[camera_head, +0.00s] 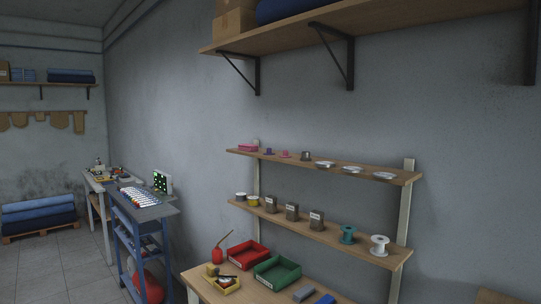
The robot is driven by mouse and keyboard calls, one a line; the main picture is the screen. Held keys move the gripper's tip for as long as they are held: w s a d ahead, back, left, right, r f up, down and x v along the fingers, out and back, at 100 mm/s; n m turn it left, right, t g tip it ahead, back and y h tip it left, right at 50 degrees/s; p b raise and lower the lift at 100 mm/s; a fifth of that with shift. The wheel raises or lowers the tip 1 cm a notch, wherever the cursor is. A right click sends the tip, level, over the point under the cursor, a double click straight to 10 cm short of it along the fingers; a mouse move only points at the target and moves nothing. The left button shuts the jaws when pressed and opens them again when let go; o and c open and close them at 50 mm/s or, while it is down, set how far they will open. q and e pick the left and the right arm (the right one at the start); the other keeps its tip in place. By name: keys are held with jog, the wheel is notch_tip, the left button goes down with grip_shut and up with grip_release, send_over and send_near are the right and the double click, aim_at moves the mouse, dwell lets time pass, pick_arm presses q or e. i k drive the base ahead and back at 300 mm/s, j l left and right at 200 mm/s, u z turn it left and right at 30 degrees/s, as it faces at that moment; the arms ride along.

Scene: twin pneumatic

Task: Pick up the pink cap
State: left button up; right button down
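Several small items stand in a row on the upper wooden wall shelf (345,171). Near its left end are a flat pink box-like item (248,147), a small purple item (269,152) and a small pink item (285,154). The small pink item looks most like the pink cap, but it is too small to be sure. It sits between the purple item and a dark brown item (306,156). Neither of my grippers is in view.
A lower shelf (300,228) holds spools and brown packets. Below it, a wooden bench (208,289) carries a red tray (248,257), a green tray (278,273) and a red oil can (217,255). A blue-framed cart (135,250) stands left. Floor (70,270) shows at lower left.

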aim_at(285, 156)
jog(key=i+j+z, duration=0.1)
jog(key=i+j, duration=0.15)
jog(key=i+j+z, duration=0.1)
jog(key=j, duration=0.3)
jog(key=i+j+z, duration=0.1)
jog(key=i+j, duration=0.25)
jog(key=i+j+z, duration=0.1)
jog(key=j, duration=0.3)
jog(key=i+j, duration=0.25)
jog(key=j, duration=0.15)
jog(key=i+j+z, duration=0.15)
jog(key=j, duration=0.2)
jog(key=i+j+z, duration=0.1)
jog(key=j, duration=0.35)
jog(key=i+j+z, duration=0.1)
jog(key=i+j, duration=0.2)
jog(key=j, duration=0.1)
